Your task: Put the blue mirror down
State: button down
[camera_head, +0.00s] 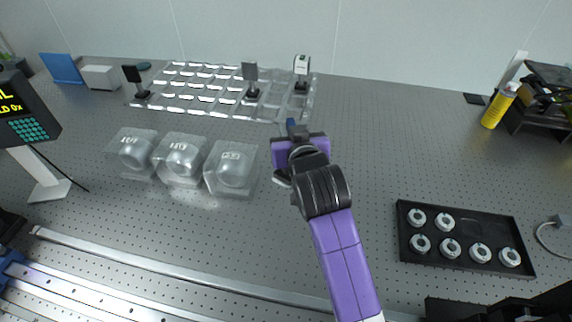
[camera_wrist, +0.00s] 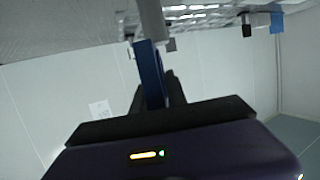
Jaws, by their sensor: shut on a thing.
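My gripper (camera_head: 291,136) is over the middle of the perforated optical table (camera_head: 250,215), in front of the clear grid tray (camera_head: 205,112). It is shut on the blue mirror (camera_head: 290,123), of which only a small blue tip shows past the fingers in the head view. In the wrist view the blue mirror (camera_wrist: 150,68) is a narrow blue slab between the dark fingers (camera_wrist: 158,95), with a grey post beside its end. Whether the post is part of it, and whether it touches anything, I cannot tell.
Black-based mounts stand at the tray's left (camera_head: 133,76), middle (camera_head: 250,75) and right (camera_head: 301,66). Three clear boxes (camera_head: 232,168) stand left of my gripper. A black tray (camera_head: 465,240) of several ring parts and a yellow bottle (camera_head: 498,108) are right. Bare table lies between.

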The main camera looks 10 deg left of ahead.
notch_tip(320, 180, down, 12)
jog(key=shift+f+p, duration=0.1)
jog(key=shift+p, duration=0.2)
dwell(0.3)
jog(key=shift+f, duration=0.15)
jog(key=c, duration=1.3)
grip_release()
jog(key=shift+s+d+r, duration=0.1)
jog(key=shift+s+r, duration=0.1)
jog(key=shift+r, duration=0.05)
jog(key=p+v, duration=0.8)
jog(key=v, duration=0.3)
jog(key=shift+s, duration=0.3)
